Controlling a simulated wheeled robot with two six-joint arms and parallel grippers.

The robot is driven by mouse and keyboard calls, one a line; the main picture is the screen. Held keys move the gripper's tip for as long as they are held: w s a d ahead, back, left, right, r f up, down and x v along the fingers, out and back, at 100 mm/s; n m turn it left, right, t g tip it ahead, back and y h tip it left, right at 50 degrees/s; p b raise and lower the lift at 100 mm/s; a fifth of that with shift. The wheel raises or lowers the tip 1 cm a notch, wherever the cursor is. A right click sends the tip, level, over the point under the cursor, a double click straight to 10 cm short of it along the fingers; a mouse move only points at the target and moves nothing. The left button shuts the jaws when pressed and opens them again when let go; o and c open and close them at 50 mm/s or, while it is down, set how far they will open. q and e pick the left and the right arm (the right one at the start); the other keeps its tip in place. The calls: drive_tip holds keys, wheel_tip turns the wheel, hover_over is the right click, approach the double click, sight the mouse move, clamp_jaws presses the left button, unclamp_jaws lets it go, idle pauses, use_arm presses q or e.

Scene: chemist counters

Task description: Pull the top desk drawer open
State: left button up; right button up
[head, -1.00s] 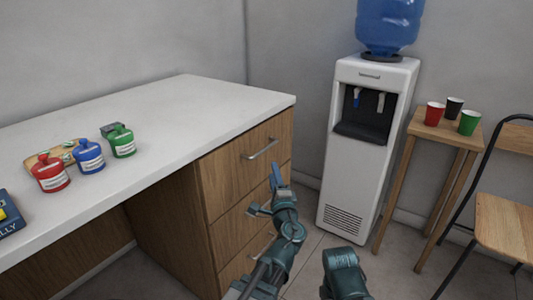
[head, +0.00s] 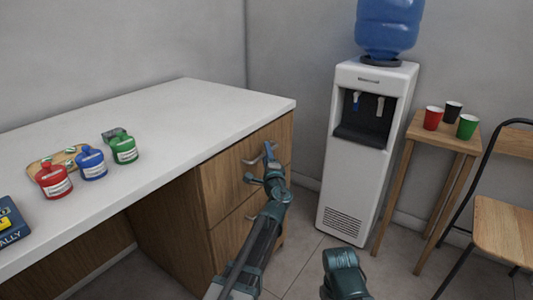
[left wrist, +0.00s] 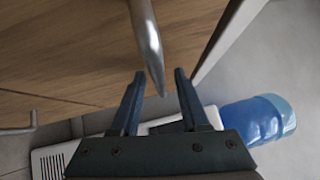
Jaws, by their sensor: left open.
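The desk (head: 150,110) has a white top and a wooden drawer block on its right. The top drawer (head: 220,172) is shut, its front flush. Its metal bar handle (head: 250,161) is partly hidden behind my left gripper (head: 267,153). In the left wrist view the top handle (left wrist: 147,40) is a grey bar. Its near end reaches into the gap between the open fingers of my left gripper (left wrist: 159,74), without being clamped. I cannot tell whether a finger touches it. Part of my right arm shows at the bottom, but its fingers are not seen.
Lower drawers are below, one with a handle (head: 251,217). Red, blue and green bottles (head: 92,164) stand on the desk. A white water dispenser (head: 350,190) stands right of the drawers. Further right are a stool (head: 440,138) with cups and a chair (head: 500,225).

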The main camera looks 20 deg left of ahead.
use_arm(q)
drive_tip(key=shift+c, duration=0.2)
clamp_jaws()
idle(1.3)
